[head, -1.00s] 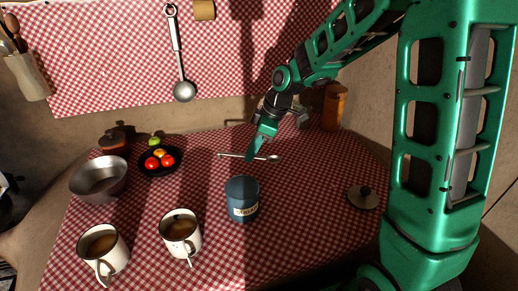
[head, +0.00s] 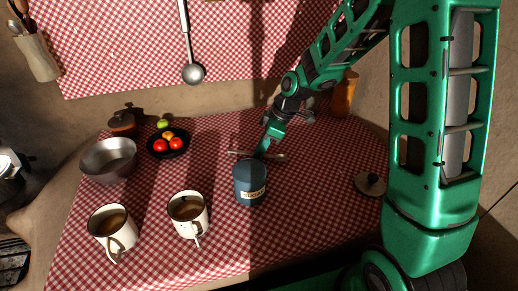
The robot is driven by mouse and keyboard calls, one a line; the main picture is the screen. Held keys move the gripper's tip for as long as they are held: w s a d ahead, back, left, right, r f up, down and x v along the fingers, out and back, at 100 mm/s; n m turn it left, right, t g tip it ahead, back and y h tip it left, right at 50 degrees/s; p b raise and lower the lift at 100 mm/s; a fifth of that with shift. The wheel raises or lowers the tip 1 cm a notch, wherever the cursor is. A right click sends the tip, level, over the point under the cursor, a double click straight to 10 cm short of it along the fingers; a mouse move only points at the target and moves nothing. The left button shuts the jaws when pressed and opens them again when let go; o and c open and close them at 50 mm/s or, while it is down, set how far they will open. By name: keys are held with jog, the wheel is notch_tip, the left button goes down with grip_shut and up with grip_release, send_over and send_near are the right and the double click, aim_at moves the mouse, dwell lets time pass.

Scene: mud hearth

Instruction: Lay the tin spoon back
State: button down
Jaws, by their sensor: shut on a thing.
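The tin spoon (head: 279,156) shows in the head view as a thin, pale shape lying roughly level across the picture, just above the jar's top edge. My gripper (head: 262,150) points down and is shut on the spoon near its middle. The spoon's bowl end is on the right and its handle is on the left. The fingertips are small and partly hidden by the jar. I cannot tell whether the spoon touches the cloth.
A blue labelled jar (head: 250,186) stands close in front of my gripper. Two mugs (head: 112,230) (head: 187,213), a metal bowl (head: 108,160) and a dark fruit dish (head: 168,143) stand left. A knobbed lid (head: 370,184) lies right. Checked cloth (head: 310,195) is clear between jar and lid.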

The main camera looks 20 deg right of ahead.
jog(key=shift+f, duration=0.6)
dwell(0.3)
jog(key=c, duration=1.7)
grip_release()
jog(key=shift+r, duration=0.1)
jog(key=v, duration=1)
jog(key=s+d+r+m+h, duration=0.25)
jog(key=s+d+m, duration=0.35)
jog(key=s+d, duration=0.3)
jog(key=s+d+m, duration=0.3)
jog(key=s+m, duration=0.1)
jog(key=s, duration=0.3)
jog(key=s+d+r+m+g+h, duration=0.1)
jog(key=s+d+m, duration=0.3)
jog(key=s, duration=0.3)
jog(key=s+d+m, duration=0.4)
jog(key=s+m, duration=0.1)
jog(key=s, duration=0.3)
jog(key=shift+r+m+g, duration=0.4)
